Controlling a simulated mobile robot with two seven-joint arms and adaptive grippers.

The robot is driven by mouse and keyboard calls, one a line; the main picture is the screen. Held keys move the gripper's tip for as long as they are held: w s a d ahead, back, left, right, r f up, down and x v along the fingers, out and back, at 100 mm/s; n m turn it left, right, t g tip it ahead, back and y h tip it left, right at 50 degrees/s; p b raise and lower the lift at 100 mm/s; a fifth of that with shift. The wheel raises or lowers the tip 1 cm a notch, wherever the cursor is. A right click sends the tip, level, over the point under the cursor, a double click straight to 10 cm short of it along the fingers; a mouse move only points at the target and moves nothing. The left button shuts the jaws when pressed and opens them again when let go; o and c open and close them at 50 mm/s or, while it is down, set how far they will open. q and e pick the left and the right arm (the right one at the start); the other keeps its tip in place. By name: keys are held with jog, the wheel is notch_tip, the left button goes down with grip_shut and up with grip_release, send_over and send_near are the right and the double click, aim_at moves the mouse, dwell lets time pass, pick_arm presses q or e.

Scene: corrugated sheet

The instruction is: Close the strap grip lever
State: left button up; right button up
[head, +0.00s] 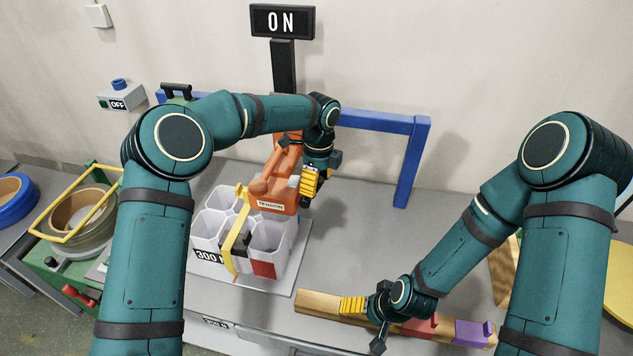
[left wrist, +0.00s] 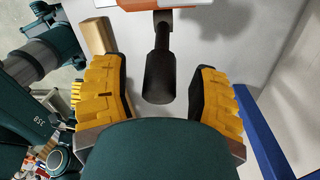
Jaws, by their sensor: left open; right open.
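An orange strap tool (head: 272,190) with a printed label sits on a cluster of pale hexagonal cells (head: 208,225), with a yellow strap (head: 240,228) running down the cells' front. My left gripper (head: 312,183) is at the tool's right side. In the left wrist view my left gripper (left wrist: 160,75) is open, with a black cylindrical handle (left wrist: 159,75), apparently the tool's lever, between its yellow fingers. Gaps show on both sides. In the head view the arm and fingers mostly hide this handle. My right gripper (head: 366,312) is open at the wooden bar.
The wooden bar (head: 318,303), with red and purple blocks (head: 468,332), lies at the table's front right. A blue frame (head: 410,165) stands behind the tool. An "ON" sign (head: 282,21) rises at the back. A strap reel (head: 82,215) stands left.

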pick_arm(q)
grip_shut()
jog(key=shift+a, duration=0.1)
dwell(0.3)
jog(key=shift+w+a+r+g+h+p, duration=0.15)
jog(key=shift+a+h+p, duration=0.1)
jog(key=shift+a+h, duration=0.3)
jog(key=shift+w+a+r+g+h+p, duration=0.1)
jog(key=shift+a+g+h+p, duration=0.2)
jog(key=shift+h, duration=0.45)
jog(key=shift+w+a+f+g+h+b, duration=0.15)
jog(key=shift+a+h+b, duration=0.25)
jog(key=shift+a+h, duration=0.6)
jog(key=shift+w+a+f+g+h+b, duration=0.1)
jog(key=shift+a+h+b, duration=0.25)
jog(key=shift+a+h, duration=0.6)
jog(key=shift+d+h, duration=0.25)
jog(key=shift+h, duration=0.1)
